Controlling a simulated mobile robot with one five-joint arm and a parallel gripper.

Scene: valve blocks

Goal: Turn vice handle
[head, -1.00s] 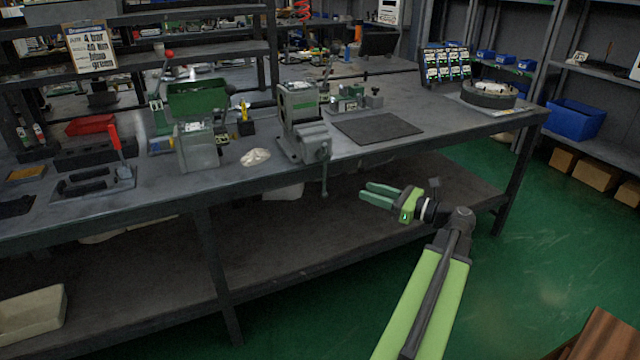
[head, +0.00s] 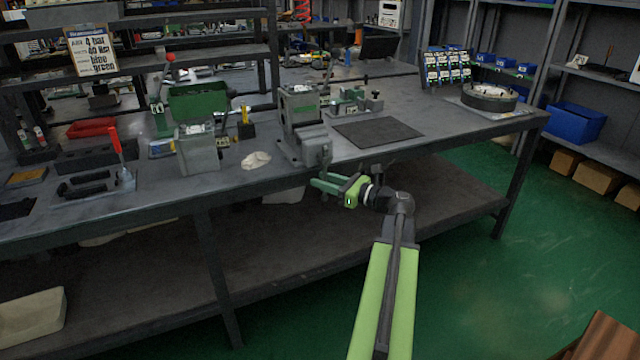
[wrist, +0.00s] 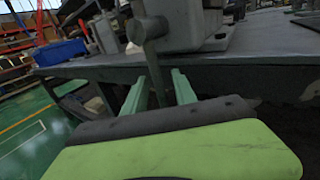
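The grey vice (head: 304,146) stands at the front edge of the workbench in the head view. Its handle is a thin bar hanging down in front of the bench edge. In the head view my gripper's fingers cover much of it. In the wrist view the handle (wrist: 154,65) runs down from the vice's screw end, between my two green fingers. My gripper (head: 318,184) reaches in from the right, below the vice jaw; it also shows in the wrist view (wrist: 158,82). Its fingers are apart, with a gap showing on each side of the bar.
The workbench's front edge (head: 250,181) runs just behind my gripper, with a lower shelf (head: 290,240) beneath. A dark mat (head: 378,132) lies right of the vice. A pale crumpled cloth (head: 256,160) and a grey-green machine (head: 198,148) stand left.

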